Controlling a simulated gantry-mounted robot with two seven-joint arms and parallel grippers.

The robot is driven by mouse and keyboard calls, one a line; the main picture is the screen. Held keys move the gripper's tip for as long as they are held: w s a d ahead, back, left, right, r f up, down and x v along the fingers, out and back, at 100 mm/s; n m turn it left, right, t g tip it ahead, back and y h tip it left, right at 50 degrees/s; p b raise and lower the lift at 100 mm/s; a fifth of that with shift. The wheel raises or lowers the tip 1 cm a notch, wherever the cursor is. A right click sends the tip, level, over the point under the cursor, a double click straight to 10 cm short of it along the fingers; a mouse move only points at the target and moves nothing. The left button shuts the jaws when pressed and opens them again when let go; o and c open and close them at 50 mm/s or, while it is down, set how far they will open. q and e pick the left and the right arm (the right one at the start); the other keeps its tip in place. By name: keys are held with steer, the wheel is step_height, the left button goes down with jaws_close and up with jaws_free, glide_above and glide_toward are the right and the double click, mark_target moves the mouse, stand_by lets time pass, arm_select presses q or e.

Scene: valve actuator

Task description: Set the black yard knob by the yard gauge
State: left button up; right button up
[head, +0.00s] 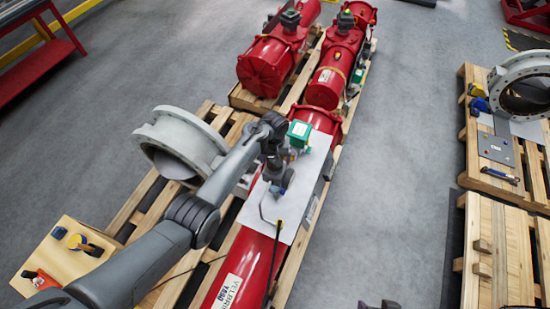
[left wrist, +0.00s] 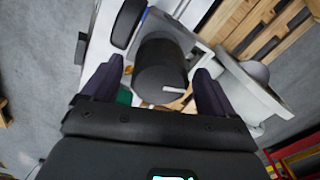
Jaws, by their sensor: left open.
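In the left wrist view a black cylindrical knob (left wrist: 160,66) with a short white pointer mark stands on a light grey plate, between the fingers of my left gripper (left wrist: 159,72). The fingers are open, with a visible gap on each side of the knob. In the head view my left gripper (head: 277,174) is above the white sheet on the red actuator (head: 240,262); the knob cannot be made out there. I cannot pick out the yard gauge or its reading. Dark tips, likely my right gripper (head: 378,304), show at the bottom edge of the head view.
A green-topped box (head: 299,131) stands just beyond my left gripper. A grey flanged ring (head: 180,140) lies on the pallet to its left. A yellow-black-handled tool (head: 278,232) lies on the actuator's front. Grey floor (head: 400,150) is clear to the right.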

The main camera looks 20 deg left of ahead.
arm_select(q)
steer(key=c, duration=1)
steer(key=shift+m, duration=0.4)
steer(key=shift+r+m+p, duration=0.1)
steer(key=shift+m+p, duration=0.35)
steer(key=shift+m, duration=0.05)
steer(key=m+p, duration=0.1)
steer(key=m, duration=0.2)
steer(key=shift+m, duration=0.3)
steer(key=m, duration=0.4)
steer(key=shift+m, duration=1.3)
